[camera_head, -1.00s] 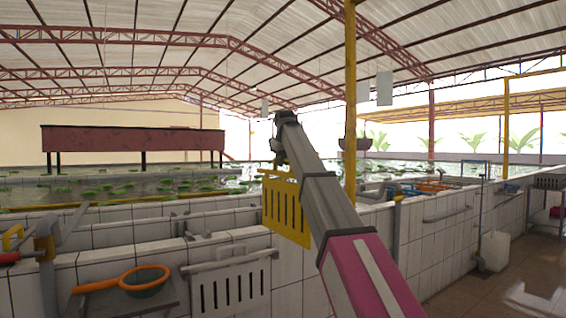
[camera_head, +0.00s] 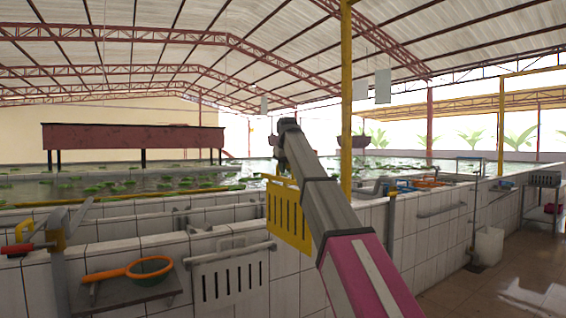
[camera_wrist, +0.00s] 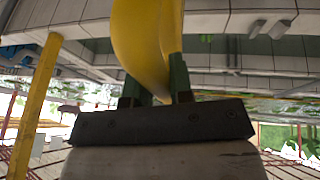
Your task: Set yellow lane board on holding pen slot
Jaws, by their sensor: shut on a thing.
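The yellow lane board (camera_head: 289,215), a plate with vertical slots and a bar along its top edge, hangs from my gripper in the head view. My gripper (camera_head: 281,165) is mostly hidden behind my own arm there. In the wrist view, the two dark green fingers of my gripper (camera_wrist: 156,92) are shut on a curved yellow part of the board (camera_wrist: 148,42). The board hangs clear in front of the white tiled tank wall. I cannot tell which place on the wall is the holding pen slot.
A white slotted board (camera_head: 232,290) hangs under a rail on the tiled wall, left of the yellow one. An orange net (camera_head: 149,267) lies on a grey shelf at lower left. A yellow post (camera_head: 346,100) stands behind my arm. Open wet floor (camera_head: 510,285) lies at right.

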